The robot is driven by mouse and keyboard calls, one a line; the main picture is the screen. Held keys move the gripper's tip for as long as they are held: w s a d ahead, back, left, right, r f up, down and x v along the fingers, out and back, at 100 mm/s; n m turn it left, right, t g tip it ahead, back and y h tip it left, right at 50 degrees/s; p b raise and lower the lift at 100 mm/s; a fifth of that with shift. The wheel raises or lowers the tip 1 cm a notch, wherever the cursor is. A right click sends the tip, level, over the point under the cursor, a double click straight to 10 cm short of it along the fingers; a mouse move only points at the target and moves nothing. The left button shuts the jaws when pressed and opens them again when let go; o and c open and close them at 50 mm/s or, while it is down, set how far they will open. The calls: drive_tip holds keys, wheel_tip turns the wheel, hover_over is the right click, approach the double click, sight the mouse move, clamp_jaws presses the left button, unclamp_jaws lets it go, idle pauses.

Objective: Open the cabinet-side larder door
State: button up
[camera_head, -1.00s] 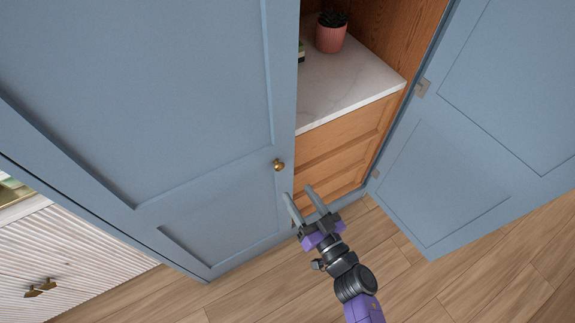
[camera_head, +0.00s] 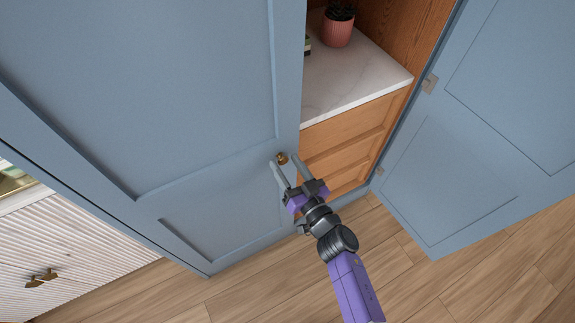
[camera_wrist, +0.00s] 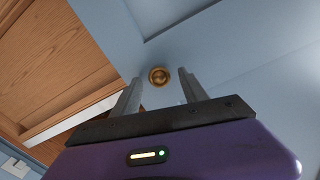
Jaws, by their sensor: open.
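The blue larder door on the left (camera_head: 150,90) is shut, beside a striped white cabinet. Its small round brass knob (camera_head: 282,158) sits near its right edge. My gripper (camera_head: 284,160) is open, with its two fingertips on either side of the knob in the head view. In the wrist view the knob (camera_wrist: 159,76) shows between and just beyond the finger tips (camera_wrist: 160,82). I cannot tell whether either finger touches it.
The right larder door (camera_head: 470,130) stands open. Inside are a marble shelf (camera_head: 350,80), a potted plant (camera_head: 338,28) and wooden drawers (camera_head: 345,145). The striped cabinet (camera_head: 80,245) with brass handles is at lower left. Wooden floor (camera_head: 400,280) lies clear in front.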

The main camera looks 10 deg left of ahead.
clamp_jaws()
idle(1.3)
